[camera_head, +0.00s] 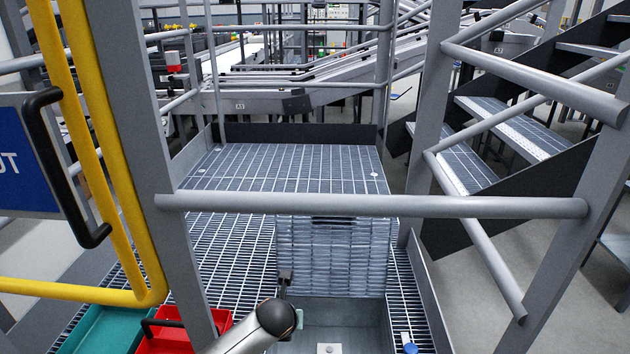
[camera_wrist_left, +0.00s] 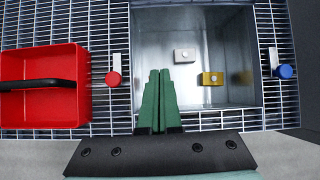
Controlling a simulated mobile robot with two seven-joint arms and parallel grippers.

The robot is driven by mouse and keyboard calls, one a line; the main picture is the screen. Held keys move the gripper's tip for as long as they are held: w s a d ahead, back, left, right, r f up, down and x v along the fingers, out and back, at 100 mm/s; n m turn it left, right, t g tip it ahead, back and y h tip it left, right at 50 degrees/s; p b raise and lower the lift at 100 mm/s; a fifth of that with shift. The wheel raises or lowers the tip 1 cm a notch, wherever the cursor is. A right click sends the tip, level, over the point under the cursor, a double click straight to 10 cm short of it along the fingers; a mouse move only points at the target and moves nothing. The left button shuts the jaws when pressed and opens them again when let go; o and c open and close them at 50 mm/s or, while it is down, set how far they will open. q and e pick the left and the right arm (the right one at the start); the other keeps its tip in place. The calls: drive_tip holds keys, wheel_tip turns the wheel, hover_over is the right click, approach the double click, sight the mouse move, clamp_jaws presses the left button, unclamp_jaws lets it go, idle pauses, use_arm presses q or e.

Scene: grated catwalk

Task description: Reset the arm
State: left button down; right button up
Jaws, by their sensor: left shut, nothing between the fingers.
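My left gripper (camera_wrist_left: 158,75) shows in the left wrist view with its green fingers together and nothing between them. The fingers reach over the near left part of a grey metal bin (camera_wrist_left: 232,20) set in the grating. In the head view my left arm comes in at the bottom centre, beside the same bin (camera_head: 345,312), and hides part of it; the gripper is mostly hidden there. My right gripper is in neither view.
The bin holds a white block (camera_wrist_left: 184,56) and a yellow block (camera_wrist_left: 213,78). A red bin (camera_wrist_left: 70,62) with a black handle stands left. Small red (camera_wrist_left: 113,78) and blue (camera_wrist_left: 285,72) knobs flank the bin. A grey rail (camera_head: 370,205) crosses ahead; yellow rails (camera_head: 110,140) stand left.

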use_arm(q)
drive_tip(key=s+d+f+n+h, duration=0.2)
drive_tip(key=s+f+n, duration=0.2)
drive_tip(key=s+n, duration=0.5)
drive_tip(key=s+d+f+n+h, duration=0.1)
drive_tip(key=s+f+n+h, duration=0.15)
drive_tip(key=s+n, duration=0.65)
drive_tip(key=s+a+r+n+t+y, duration=0.2)
drive_tip(key=s+a+n, duration=0.7)
drive_tip(key=n, duration=0.6)
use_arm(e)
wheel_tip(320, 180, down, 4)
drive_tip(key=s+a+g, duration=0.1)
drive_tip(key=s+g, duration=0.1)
use_arm(q)
wheel_tip(320, 180, up, 8)
drive_tip(key=s+a+p, duration=0.2)
drive_tip(key=p, duration=1)
drive_tip(key=shift+s+a+n, duration=0.2)
drive_tip(key=shift+n, duration=0.1)
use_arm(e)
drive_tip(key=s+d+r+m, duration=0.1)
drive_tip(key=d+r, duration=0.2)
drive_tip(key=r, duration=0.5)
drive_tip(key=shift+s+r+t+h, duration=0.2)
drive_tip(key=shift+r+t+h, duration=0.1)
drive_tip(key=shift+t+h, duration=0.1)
